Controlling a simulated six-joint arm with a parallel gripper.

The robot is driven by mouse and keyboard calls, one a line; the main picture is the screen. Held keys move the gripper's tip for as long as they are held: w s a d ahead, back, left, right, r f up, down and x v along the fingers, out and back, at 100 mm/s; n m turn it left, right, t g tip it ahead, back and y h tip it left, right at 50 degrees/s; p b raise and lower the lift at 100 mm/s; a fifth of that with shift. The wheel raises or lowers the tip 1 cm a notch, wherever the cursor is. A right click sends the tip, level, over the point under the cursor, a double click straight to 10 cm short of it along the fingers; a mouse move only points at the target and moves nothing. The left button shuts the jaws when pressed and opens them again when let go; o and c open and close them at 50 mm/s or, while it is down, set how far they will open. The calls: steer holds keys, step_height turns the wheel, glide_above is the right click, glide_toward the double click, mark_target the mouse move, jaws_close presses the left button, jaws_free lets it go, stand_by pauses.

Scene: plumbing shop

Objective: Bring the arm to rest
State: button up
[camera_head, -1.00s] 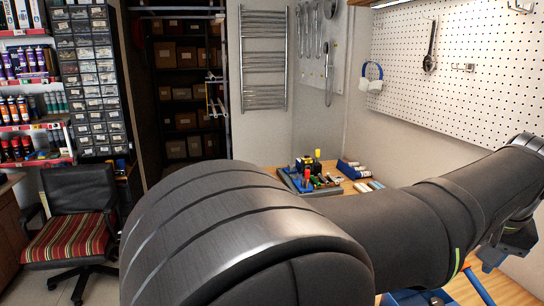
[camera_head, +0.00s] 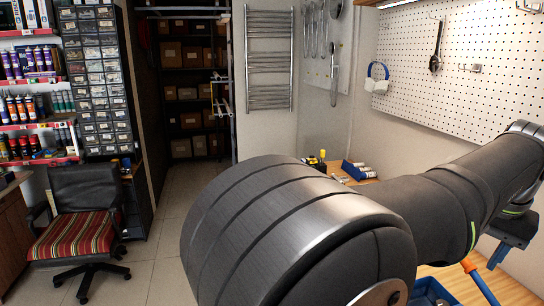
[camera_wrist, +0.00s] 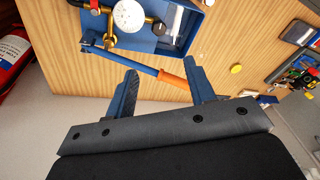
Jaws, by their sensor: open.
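My gripper (camera_wrist: 160,67) shows in the wrist view with its two blue fingers spread apart and nothing held between them. Beyond the fingers, a long lever with a blue shaft and an orange grip (camera_wrist: 173,79) lies across the wooden bench (camera_wrist: 85,60). The lever runs from a blue box-shaped tool with a round dial (camera_wrist: 129,16). In the head view my dark arm fills the lower right and reaches back to the right edge.
A red cylinder (camera_wrist: 12,50) stands at the wrist view's left edge. A small yellow object (camera_wrist: 236,69) lies on the bench. In the head view, a chair with a striped seat (camera_head: 78,236) stands at left, a pegboard (camera_head: 465,75) hangs at right, and floor shows left of my arm.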

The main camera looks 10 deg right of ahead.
steer(key=w+d+m+g, duration=0.1)
steer(key=w+m, duration=0.1)
steer(key=m, duration=0.1)
steer(key=n+t+h, duration=0.1)
steer(key=n+t, duration=0.2)
steer(key=n, duration=0.5)
glide_toward(443, 304)
steer(key=shift+g, duration=0.3)
steer(key=x, duration=0.8)
steer(key=shift+w+a, duration=0.15)
steer(key=shift+w, duration=0.1)
steer(key=shift+m+g+h, duration=0.5)
steer(key=shift+m+h, duration=0.4)
steer(key=shift+m, duration=1.3)
